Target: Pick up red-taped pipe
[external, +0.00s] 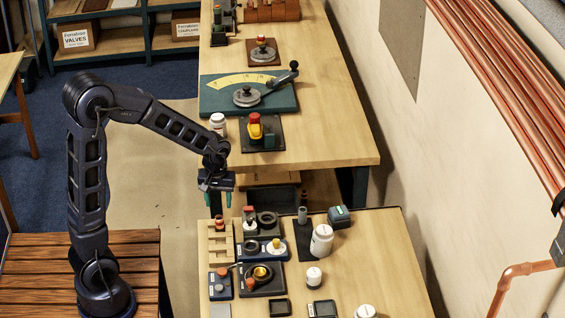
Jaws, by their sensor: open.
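A small upright copper-coloured piece with a red band (219,222) stands at the wooden rack (204,244) on the near table's left side; it looks like the red-taped pipe, but it is too small to be sure.
The near table (385,265) holds white jars (321,240), dark trays (322,308) and dark fixtures (262,278) close to the rack. Its right side is clear. The far table (325,130) carries a green board with a yellow dial (215,100). Copper pipes (520,70) run along the right wall.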

